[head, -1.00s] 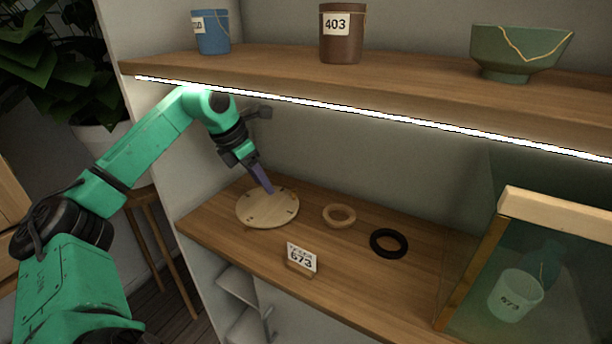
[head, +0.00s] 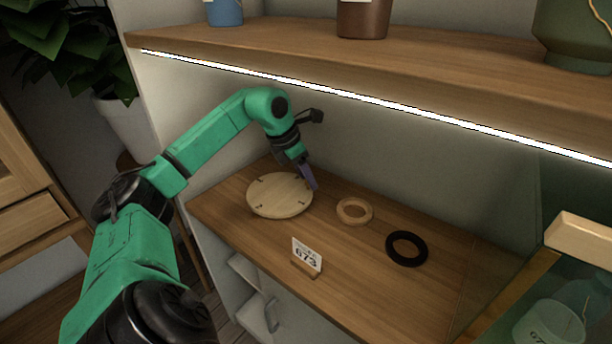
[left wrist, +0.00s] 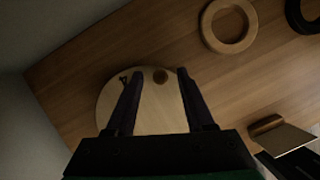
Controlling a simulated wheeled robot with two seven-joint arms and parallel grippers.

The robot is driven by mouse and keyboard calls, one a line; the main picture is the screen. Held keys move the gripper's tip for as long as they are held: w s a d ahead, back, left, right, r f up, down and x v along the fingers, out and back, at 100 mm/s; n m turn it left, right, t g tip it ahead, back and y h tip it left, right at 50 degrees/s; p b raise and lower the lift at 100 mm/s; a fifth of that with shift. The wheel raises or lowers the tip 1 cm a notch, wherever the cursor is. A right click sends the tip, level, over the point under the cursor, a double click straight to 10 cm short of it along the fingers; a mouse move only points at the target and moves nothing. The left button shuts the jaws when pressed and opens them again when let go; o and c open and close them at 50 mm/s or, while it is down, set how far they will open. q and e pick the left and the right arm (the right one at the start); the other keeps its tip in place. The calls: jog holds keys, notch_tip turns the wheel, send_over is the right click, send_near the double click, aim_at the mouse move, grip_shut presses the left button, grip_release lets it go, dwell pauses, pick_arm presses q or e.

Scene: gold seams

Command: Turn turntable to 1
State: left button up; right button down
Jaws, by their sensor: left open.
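The turntable (head: 278,198) is a round pale wooden disc with small dark marks near its rim, lying on the wooden shelf. My left gripper (head: 313,185) is at the disc's right back edge in the head view, fingers pointing down. In the left wrist view the open fingers (left wrist: 160,88) reach over the turntable (left wrist: 158,117), with a dark mark near the left finger and a small brown round spot between the fingertips. I cannot tell whether the fingers touch the disc. No number on the disc is readable. My right gripper is not in view.
A light wooden ring (head: 345,218) and a black ring (head: 392,250) lie right of the turntable. A card reading 673 (head: 306,256) stands in front. A glass case with a cup (head: 548,326) is at right. The upper shelf (head: 300,62) hangs above.

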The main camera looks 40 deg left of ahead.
pick_arm(q)
grip_shut()
dwell(1.4)
